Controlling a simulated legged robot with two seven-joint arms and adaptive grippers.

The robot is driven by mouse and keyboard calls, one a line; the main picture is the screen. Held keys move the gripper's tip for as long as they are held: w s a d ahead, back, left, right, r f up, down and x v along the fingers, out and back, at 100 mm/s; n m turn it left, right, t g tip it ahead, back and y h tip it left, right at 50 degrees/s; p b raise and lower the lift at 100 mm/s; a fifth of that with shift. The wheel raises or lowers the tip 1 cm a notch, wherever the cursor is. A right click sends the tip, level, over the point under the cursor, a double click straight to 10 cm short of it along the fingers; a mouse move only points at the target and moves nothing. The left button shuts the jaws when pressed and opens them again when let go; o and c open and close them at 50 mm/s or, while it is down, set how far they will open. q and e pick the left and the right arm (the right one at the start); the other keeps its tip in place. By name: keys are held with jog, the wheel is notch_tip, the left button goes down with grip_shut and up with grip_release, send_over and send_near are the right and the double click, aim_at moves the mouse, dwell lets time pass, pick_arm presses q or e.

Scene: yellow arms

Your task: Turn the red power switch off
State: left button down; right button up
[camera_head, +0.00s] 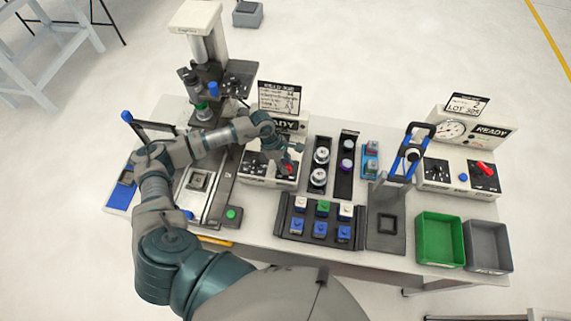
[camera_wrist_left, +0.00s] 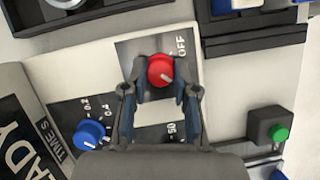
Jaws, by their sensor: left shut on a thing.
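The red power switch (camera_wrist_left: 161,69) is a round red knob on a dark plate marked OFF, in the middle of the wrist view. It also shows in the head view (camera_head: 287,167), partly hidden by my gripper, on the white control box (camera_head: 256,168). A pale mark on the knob points to its lower right in the wrist view, away from the OFF lettering. My left gripper (camera_wrist_left: 161,92) has its two fingers on either side of the knob, shut on it. In the head view my left gripper (camera_head: 285,155) is over the box. My right gripper is not in view.
A blue knob (camera_wrist_left: 89,134) and a green button box (camera_wrist_left: 270,128) are near the switch. A second white box with a red switch (camera_head: 485,168) stands at the right. Racks (camera_head: 319,225), a press (camera_head: 205,70) and green and grey bins (camera_head: 440,240) crowd the table.

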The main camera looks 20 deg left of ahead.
pick_arm(q)
jog(key=shift+d+r, duration=0.15)
jog(key=shift+d, duration=0.15)
